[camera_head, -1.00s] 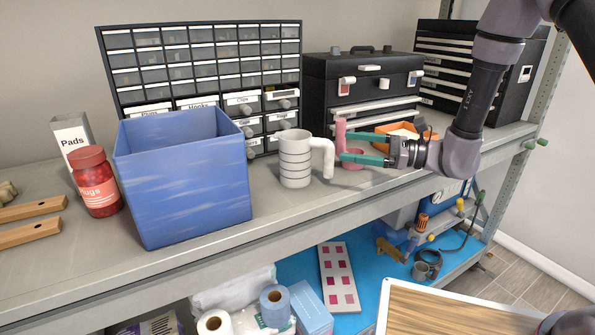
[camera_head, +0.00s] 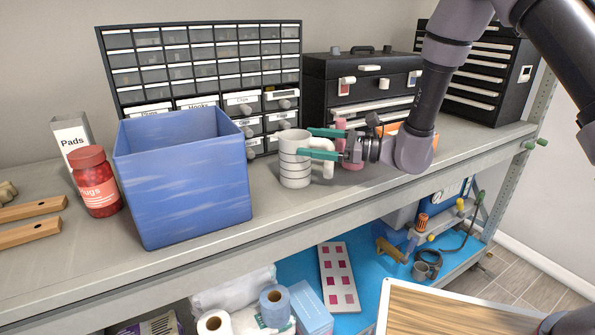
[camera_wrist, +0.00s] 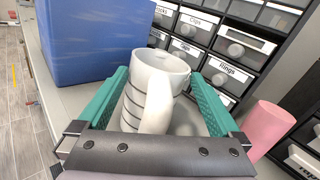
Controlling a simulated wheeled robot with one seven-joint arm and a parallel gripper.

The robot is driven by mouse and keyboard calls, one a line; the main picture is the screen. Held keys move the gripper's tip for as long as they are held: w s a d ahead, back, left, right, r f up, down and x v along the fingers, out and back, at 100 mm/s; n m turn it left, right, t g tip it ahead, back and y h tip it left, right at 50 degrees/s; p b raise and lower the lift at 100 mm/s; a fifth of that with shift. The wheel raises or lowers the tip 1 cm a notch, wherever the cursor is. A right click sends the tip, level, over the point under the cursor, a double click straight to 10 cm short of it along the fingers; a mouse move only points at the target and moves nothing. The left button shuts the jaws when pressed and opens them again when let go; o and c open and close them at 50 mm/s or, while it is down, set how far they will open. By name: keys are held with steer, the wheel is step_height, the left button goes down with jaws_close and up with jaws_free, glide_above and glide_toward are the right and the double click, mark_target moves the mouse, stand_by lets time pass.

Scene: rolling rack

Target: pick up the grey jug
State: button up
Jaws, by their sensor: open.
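The grey jug (camera_head: 293,160) stands upright on the upper shelf, light grey with dark rings, its handle (camera_head: 323,158) toward my gripper. My gripper (camera_head: 310,142) is open, reaching in from the right, with its green fingers around the handle side of the jug. In the wrist view the jug (camera_wrist: 156,88) shows between the two green fingers of my gripper (camera_wrist: 160,85), its handle nearest the camera. I cannot tell whether the fingers touch it. In the head view the fingers hide part of the handle.
A blue bin (camera_head: 185,180) stands left of the jug. A drawer cabinet (camera_head: 205,60) stands behind it. A pink object (camera_wrist: 268,125) stands close by my gripper on the right. A black toolbox (camera_head: 360,80) is behind my arm. The shelf's front edge is near the jug.

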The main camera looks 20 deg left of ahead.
jaws_close()
stand_by(1.3)
